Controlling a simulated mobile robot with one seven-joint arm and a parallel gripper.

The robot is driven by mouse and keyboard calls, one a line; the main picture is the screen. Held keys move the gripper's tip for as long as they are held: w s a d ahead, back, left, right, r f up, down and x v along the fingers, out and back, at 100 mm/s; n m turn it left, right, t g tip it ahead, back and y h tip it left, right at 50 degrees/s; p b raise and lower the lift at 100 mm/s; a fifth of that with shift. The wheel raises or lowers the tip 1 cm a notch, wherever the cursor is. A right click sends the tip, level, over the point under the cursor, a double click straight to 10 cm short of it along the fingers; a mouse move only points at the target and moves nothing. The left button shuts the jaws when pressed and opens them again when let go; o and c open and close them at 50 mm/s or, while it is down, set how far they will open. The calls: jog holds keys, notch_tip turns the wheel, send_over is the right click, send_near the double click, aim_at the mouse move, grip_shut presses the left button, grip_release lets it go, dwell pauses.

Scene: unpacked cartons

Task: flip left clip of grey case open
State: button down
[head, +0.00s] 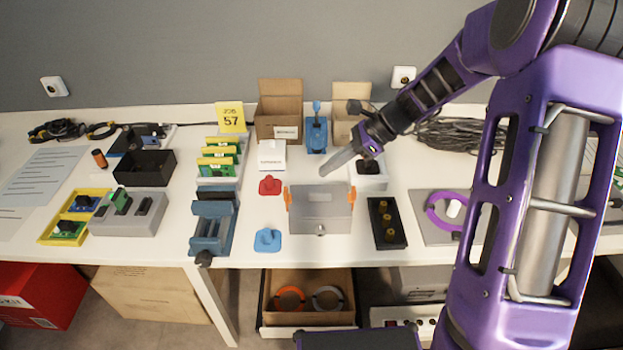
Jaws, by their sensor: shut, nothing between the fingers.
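The grey case (320,212) stands near the front edge of the white table, in the middle of the head view. The right clip (352,193) is on the right side. My gripper (324,173) is shut and empty. Its tip is above and behind the case, near the middle of the back edge, apart from both clips and to the right of the left clip.
A red piece (270,185) and a blue piece (267,240) lie left of the case. A black tray (386,222) stands close on its right. A blue vise (213,228) is farther left. Cardboard boxes (279,110) and a blue device (316,132) stand behind.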

aim_at(288, 196)
jog(key=b+x, duration=0.1)
jog(key=x, duration=0.8)
jog(key=shift+a+f+b, duration=0.15)
jog(key=shift+b, duration=0.15)
jog(key=shift+p, duration=0.45)
